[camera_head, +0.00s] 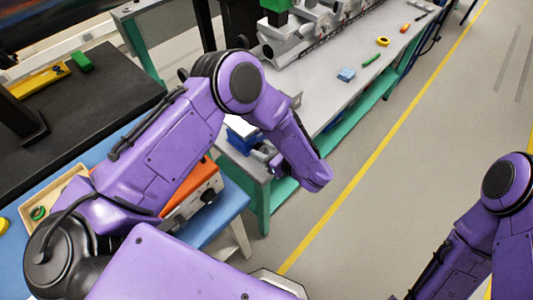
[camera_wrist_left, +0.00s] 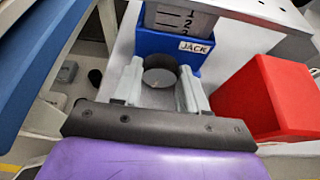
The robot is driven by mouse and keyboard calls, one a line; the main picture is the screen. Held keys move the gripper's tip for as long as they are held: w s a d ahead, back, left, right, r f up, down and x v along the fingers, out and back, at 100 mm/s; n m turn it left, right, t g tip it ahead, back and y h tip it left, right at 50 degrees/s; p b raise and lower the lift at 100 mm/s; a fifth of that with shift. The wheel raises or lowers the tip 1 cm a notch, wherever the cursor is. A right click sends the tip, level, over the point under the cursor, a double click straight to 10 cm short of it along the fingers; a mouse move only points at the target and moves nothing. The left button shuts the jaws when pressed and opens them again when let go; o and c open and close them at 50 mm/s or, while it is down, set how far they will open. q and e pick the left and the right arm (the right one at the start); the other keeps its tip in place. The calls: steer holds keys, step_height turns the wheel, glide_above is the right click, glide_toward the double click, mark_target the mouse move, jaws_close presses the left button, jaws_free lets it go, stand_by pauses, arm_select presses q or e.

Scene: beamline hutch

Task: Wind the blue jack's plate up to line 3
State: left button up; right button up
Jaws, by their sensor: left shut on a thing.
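The blue jack (camera_wrist_left: 172,45) stands on the grey bench, with a white "JACK" label on its front. A grey scale (camera_wrist_left: 170,18) with dark lines and digits rises from it; 1 and 2 are readable, and a lower digit is partly cut off at the blue body. My left gripper (camera_wrist_left: 160,88) is shut on the jack's round dark-rimmed knob (camera_wrist_left: 160,77), with one finger on each side. In the head view, the jack (camera_head: 240,127) is partly covered by my left arm, and my left gripper (camera_head: 265,153) is beside it. The right gripper is outside the frames.
A red block (camera_wrist_left: 265,95) stands close to the right of my left gripper in the wrist view. On the grey bench (camera_head: 330,90) lie a light-blue item (camera_head: 347,75), a green piece (camera_head: 371,60) and a yellow ring (camera_head: 383,42). The floor right of the bench is clear.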

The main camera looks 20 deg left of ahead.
arm_select(q)
steer(key=shift+w+a+m+g+y+b, duration=0.15)
steer(key=shift+m+g+y+b, duration=0.35)
steer(key=shift+m+g+b, duration=0.65)
steer(key=o, duration=1.1)
steer(key=shift+a, duration=0.1)
steer(key=shift+c, duration=0.2)
steer(key=shift+a, duration=0.1)
steer(key=shift+d, duration=0.45)
steer(key=b+v, duration=0.3)
steer(key=v, duration=0.6)
steer(key=shift+s+d+r, duration=0.25)
steer(key=shift+r, duration=0.05)
